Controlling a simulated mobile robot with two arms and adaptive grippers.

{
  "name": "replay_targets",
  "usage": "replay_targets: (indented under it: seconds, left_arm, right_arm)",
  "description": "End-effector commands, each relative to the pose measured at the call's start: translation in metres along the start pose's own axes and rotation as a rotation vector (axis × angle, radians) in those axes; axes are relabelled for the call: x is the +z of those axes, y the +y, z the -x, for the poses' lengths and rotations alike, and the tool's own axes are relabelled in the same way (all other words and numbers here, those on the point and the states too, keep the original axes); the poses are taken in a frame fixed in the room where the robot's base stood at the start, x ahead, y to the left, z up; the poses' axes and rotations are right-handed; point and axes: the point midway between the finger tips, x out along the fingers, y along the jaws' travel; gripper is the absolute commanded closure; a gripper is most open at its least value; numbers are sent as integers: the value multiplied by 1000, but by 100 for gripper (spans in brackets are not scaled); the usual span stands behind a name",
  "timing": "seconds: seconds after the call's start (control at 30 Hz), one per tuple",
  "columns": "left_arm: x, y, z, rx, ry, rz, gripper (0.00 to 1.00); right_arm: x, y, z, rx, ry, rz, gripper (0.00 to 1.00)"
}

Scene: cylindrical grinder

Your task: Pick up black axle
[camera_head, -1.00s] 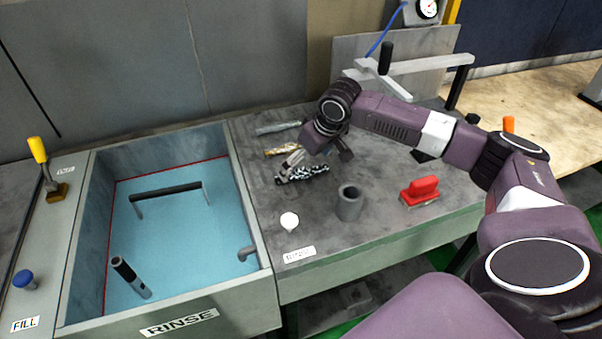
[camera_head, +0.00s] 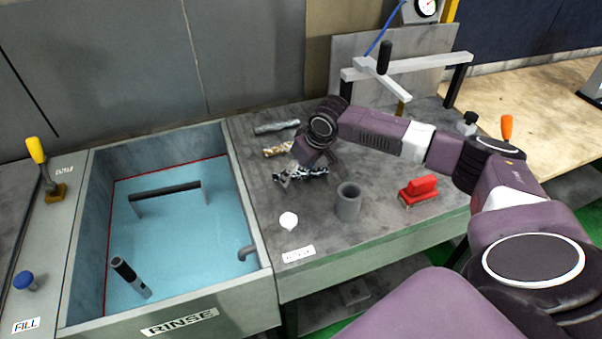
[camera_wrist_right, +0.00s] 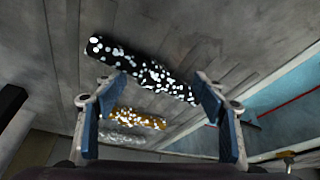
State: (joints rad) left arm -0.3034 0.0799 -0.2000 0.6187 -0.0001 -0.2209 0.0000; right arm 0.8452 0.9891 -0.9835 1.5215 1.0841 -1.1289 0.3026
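The black axle (camera_head: 284,176), dark with white speckles, lies on the grey worktop to the right of the rinse tank. In the right wrist view the black axle (camera_wrist_right: 140,68) lies slantwise beyond the fingertips and looks untouched. My right gripper (camera_wrist_right: 162,88) is open and empty, with its two blue-padded fingers spread apart. In the head view my right gripper (camera_head: 307,168) is over the black axle and partly covers it. My left gripper is not in view.
A brown speckled axle (camera_head: 278,149) and a grey one (camera_head: 276,127) lie behind. The rinse tank (camera_head: 240,190) is at left. A metal frame (camera_head: 420,66) stands behind.

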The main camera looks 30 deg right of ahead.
Motion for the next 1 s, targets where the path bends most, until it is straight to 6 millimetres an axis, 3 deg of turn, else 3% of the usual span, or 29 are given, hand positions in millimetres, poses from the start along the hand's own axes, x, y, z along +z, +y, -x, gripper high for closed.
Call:
replay_targets:
  seconds: [0.07,0.53,1.0]
  left_arm:
    - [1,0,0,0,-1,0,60]
    - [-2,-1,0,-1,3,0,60]
    - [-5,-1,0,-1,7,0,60]
  right_arm:
    - [1,-2,-1,-3,-2,0,48]
    - [0,-2,0,-3,-1,1,100]
    - [-3,-1,2,-2,6,0,100]
